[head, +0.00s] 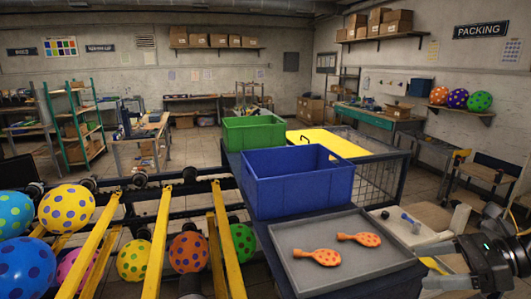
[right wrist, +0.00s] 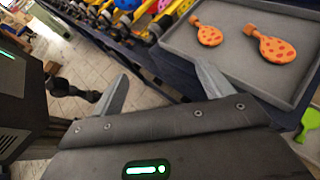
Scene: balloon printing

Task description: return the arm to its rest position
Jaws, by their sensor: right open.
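My right gripper (head: 446,250) is at the lower right of the head view, to the right of the grey tray and apart from it. In the right wrist view its two grey fingers (right wrist: 163,88) are spread wide with nothing between them. Two flat orange balloons with red spots lie on the grey tray (head: 300,284): a left one (head: 320,257) and a right one (head: 360,239). The tray's rim (right wrist: 195,62) and both balloons also show in the right wrist view, beyond the fingers. My left gripper is not in view.
A blue crate (head: 300,190) stands behind the tray, and a green crate (head: 254,135) behind that. Yellow rails (head: 157,240) and several spotted, inflated balloons (head: 67,208) fill the left. A shelf (head: 462,114) with balloons hangs at the right wall. Tiled floor shows below my right gripper.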

